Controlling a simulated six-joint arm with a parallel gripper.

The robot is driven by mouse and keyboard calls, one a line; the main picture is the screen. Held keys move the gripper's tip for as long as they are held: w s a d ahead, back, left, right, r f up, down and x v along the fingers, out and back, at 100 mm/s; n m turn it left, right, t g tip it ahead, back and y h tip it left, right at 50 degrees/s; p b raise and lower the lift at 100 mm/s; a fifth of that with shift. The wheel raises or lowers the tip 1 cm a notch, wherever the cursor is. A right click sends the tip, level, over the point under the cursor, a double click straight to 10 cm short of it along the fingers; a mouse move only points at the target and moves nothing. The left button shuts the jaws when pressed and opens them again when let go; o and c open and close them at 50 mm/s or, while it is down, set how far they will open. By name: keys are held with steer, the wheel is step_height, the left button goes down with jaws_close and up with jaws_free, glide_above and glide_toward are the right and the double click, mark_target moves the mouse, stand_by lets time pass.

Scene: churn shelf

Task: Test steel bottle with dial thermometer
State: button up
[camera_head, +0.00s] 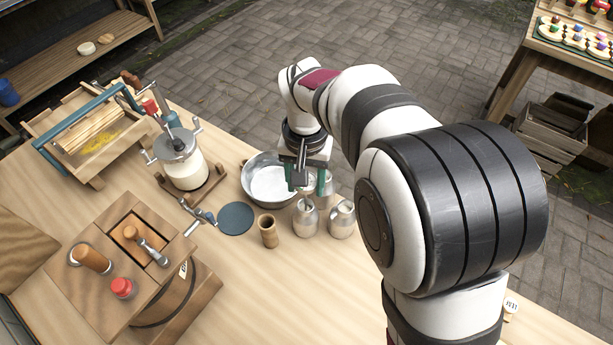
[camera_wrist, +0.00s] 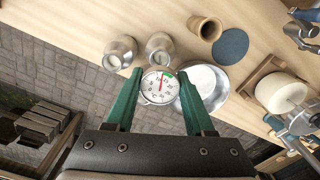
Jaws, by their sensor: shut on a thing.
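The dial thermometer (camera_wrist: 160,87), with a round white face, red needle and green band, sits between the green fingers of my gripper (camera_wrist: 160,78). In the head view my gripper (camera_head: 308,190) hangs over the back of the bench, shut on the thermometer. Its stem is hidden. Two steel bottles (camera_head: 306,217) (camera_head: 341,220) stand upright just in front of my gripper; they also show in the wrist view (camera_wrist: 158,48) (camera_wrist: 120,52). More shiny metal shows behind the fingers, but I cannot tell whether it is another bottle.
A steel bowl (camera_head: 256,190) stands just left of my gripper. A wooden cup (camera_head: 268,232) and a dark blue disc (camera_head: 236,218) are near it. A cranked jar (camera_head: 185,170) and a wooden box (camera_head: 108,290) stand further left.

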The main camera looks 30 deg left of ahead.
mark_target(305, 203)
steer(key=shift+f, duration=3.75)
steer(key=o, duration=1.1)
steer(key=shift+c, duration=0.2)
steer(key=c, duration=0.4)
steer(key=shift+r, duration=2.6)
